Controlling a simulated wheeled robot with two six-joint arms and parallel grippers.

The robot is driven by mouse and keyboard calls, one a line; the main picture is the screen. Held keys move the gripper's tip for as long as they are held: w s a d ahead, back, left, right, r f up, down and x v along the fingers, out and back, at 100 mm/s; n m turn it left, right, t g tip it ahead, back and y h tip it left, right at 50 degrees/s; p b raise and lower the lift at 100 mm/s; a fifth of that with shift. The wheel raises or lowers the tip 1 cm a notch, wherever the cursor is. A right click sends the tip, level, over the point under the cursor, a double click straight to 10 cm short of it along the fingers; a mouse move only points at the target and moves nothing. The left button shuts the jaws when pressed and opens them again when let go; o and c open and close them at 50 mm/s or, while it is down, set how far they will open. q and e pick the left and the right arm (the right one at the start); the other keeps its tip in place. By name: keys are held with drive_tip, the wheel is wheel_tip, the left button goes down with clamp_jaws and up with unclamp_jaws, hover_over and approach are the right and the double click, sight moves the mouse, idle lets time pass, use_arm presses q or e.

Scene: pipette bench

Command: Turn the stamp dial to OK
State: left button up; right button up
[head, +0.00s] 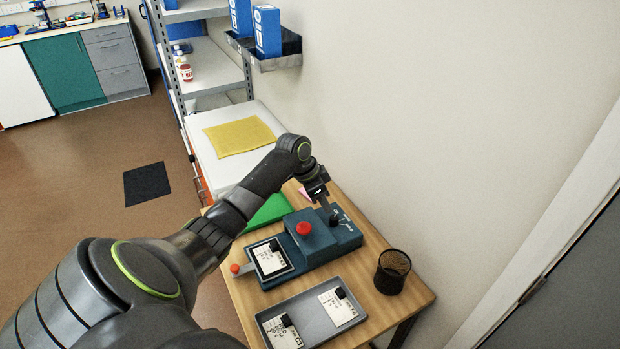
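The blue-grey stamp machine (322,240) stands on the wooden table (405,300), with a red knob (304,228) on its top. A card lies in the black-framed holder (270,260) at the machine's front left. My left gripper (331,212) points down at the back part of the machine, over a small dark part that may be the dial. The gripper and its wrist cover most of that spot, so the dial's setting cannot be read. Whether the fingers touch or close on it is too small to tell. My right gripper is not in view.
A grey tray (312,309) with two cards is at the table's front. A black mesh cup (392,272) stands to the right. A green item (268,212) lies behind the machine, beneath my arm. The wall is close on the right; shelves (212,68) stand beyond the table.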

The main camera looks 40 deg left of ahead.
use_arm(q)
drive_tip(key=b+v, duration=0.1)
drive_tip(key=v, duration=0.9)
drive_tip(key=shift+f, duration=0.1)
